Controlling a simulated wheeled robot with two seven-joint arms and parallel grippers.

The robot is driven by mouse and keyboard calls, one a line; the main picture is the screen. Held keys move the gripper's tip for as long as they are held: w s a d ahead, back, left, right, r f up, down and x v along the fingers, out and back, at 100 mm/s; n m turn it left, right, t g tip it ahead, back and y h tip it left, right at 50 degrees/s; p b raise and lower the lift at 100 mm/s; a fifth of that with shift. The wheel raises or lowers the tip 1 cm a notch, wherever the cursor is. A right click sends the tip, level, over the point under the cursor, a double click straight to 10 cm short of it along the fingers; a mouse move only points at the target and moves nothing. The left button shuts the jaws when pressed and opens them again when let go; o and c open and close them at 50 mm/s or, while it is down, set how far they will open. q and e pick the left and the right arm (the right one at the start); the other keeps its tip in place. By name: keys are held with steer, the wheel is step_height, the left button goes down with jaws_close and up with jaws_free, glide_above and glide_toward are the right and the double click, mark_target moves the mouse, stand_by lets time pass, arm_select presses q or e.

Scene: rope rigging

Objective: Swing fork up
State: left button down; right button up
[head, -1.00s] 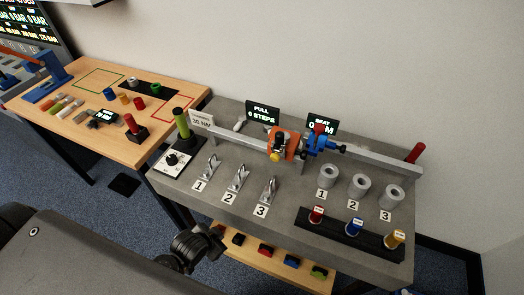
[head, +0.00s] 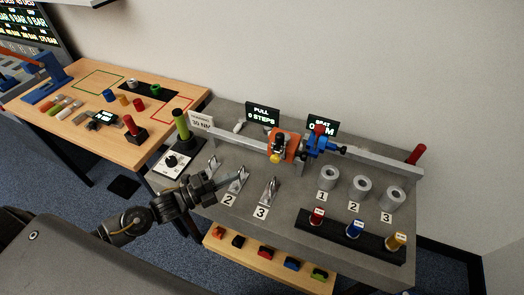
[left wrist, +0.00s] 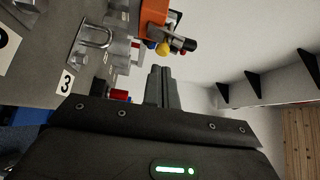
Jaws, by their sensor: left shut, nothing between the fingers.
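Three metal fork-like fittings stand in a row on the grey bench (head: 205,222). One fitting also shows in the left wrist view (left wrist: 95,38), near a "3" label. An orange clamp-like unit (head: 291,148) with black and yellow parts sits on a grey rail (head: 375,158); it also shows in the left wrist view (left wrist: 154,18). My left gripper (head: 228,178) is shut and empty, its tips beside the second fitting in the picture. My right gripper is out of view.
A blue unit (head: 313,147) with a red top sits on the rail. Three grey cylinders (head: 327,176) and a black strip (head: 337,229) with coloured knobs stand at right. A green-handled post (head: 182,125) and dial box (head: 172,163) are at left.

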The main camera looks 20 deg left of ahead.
arm_select(q)
steer(key=r+m+g+h, duration=0.1)
steer(key=r+m+h, duration=0.1)
steer(key=m+h, duration=0.15)
steer(key=p, duration=0.5)
glide_toward(273, 145)
steer(key=shift+y, duration=0.35)
steer(key=x, duration=0.4)
steer(key=s+x, duration=0.1)
steer(key=x, duration=0.1)
steer(key=shift+d+r, duration=0.1)
steer(key=shift+d, duration=0.3)
steer(key=shift+w, duration=0.35)
steer(key=shift+w+r+b, duration=0.1)
steer(key=shift+w+b, duration=0.25)
steer(key=shift+r, duration=0.15)
